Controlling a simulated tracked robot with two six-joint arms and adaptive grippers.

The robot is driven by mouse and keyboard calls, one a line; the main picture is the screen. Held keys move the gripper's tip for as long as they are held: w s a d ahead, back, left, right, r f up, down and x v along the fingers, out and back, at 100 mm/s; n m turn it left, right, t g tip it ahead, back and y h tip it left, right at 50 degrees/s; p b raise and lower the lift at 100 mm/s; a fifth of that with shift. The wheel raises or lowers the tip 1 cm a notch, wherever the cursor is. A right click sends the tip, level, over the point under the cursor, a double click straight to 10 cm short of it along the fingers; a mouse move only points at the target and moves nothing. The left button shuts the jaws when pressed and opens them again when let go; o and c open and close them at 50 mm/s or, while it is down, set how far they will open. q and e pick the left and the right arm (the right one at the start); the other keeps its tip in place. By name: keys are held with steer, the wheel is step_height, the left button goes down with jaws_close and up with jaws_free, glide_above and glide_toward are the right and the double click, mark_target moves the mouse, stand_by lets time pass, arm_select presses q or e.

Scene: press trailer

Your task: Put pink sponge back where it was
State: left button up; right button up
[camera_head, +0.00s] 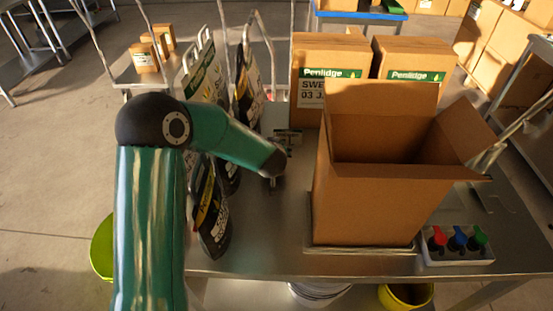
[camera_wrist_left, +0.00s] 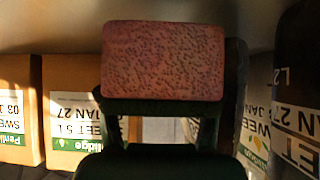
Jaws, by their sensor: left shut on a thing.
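The pink sponge (camera_wrist_left: 163,60) is a speckled block close to the camera in the left wrist view. My left gripper (camera_wrist_left: 160,106) is shut on it, with dark fingers at its lower edge. In the head view my green left arm reaches over the table between the dark bags and the cartons. The sponge cannot be made out there. My right gripper is not in view.
A metal table (camera_head: 274,237) carries an open carton (camera_head: 370,205), closed cartons (camera_head: 330,58) behind it and dark bags (camera_head: 211,225) left of it. A block with coloured knobs (camera_head: 458,245) sits at the front right. A narrow bare strip lies between bags and open carton.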

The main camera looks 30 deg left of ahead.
arm_select(q)
step_height(320, 180, down, 4)
steer(key=shift+r+b, duration=0.15)
steer(key=shift+b, duration=0.15)
steer(key=o, duration=0.8)
steer(key=shift+r, duration=0.1)
steer(key=v, duration=1.2)
